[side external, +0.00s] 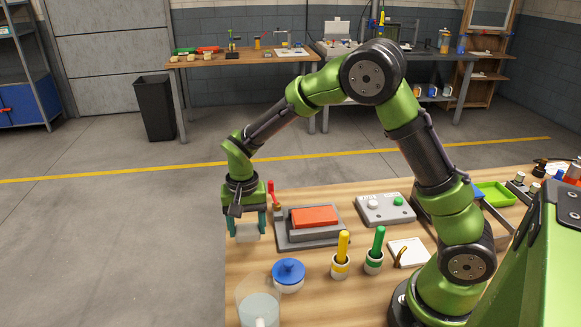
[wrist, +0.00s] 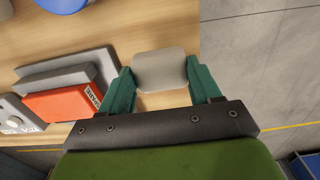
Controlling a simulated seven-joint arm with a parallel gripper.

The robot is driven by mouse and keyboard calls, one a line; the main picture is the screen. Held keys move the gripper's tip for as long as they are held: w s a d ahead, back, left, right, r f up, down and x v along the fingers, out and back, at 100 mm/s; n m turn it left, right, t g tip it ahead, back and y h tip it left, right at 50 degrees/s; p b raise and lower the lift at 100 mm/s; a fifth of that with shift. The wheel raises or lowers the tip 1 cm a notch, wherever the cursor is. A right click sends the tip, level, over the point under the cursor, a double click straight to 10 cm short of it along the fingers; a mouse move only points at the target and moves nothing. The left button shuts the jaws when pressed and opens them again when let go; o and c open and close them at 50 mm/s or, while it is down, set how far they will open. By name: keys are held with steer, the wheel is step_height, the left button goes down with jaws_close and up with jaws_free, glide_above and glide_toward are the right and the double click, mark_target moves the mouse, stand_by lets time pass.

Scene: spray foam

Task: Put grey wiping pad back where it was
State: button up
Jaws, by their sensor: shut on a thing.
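The grey wiping pad (wrist: 160,70) is a light grey block with rounded corners, held between the two teal fingers of my gripper (wrist: 160,88) in the wrist view. In the side view my gripper (side external: 247,222) points down near the left edge of the wooden table, and the pad (side external: 247,232) shows between its fingertips. The pad is at or just above the table top; I cannot tell whether it touches.
A grey tray with an orange-red block (side external: 314,217) lies just right of my gripper, with a red-handled tool (side external: 271,190) behind. A blue-lidded pot (side external: 288,272), a clear jug (side external: 258,300), yellow (side external: 342,250) and green (side external: 377,245) handled tools stand nearer.

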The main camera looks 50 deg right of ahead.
mark_target(247, 227)
steer(key=shift+f, duration=1.85)
steer(key=shift+f, duration=0.15)
steer(key=o, duration=1)
